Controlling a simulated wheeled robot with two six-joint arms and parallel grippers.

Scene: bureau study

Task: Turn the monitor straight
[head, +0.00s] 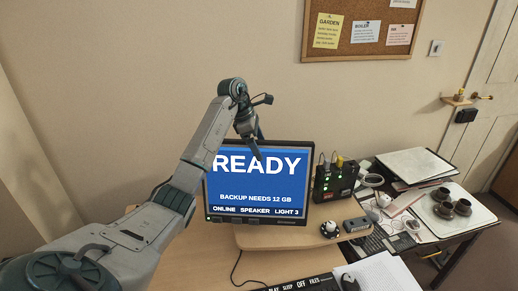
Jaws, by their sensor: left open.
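The monitor (258,184) stands on the desk near the middle of the head view. Its lit blue screen reads "READY", "BACKUP NEEDS 12 GB" and "ONLINE SPEAKER LIGHT 3". It looks turned a little to one side, with its lower edge slightly slanted in the picture. My left arm reaches in from the left, past the monitor's left side. My left gripper (256,146) points down at the monitor's top edge and overlaps it in the picture. It is open; I cannot tell whether it touches the monitor. The monitor's back and stand are hidden. My right gripper is not in view.
A black box with green lights (333,180) stands right of the monitor. A round knob (330,229) and a small grey device (356,225) sit in front. A keyboard (300,285) lies at the front edge. A side table holds brown cups (444,209) on a tray.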

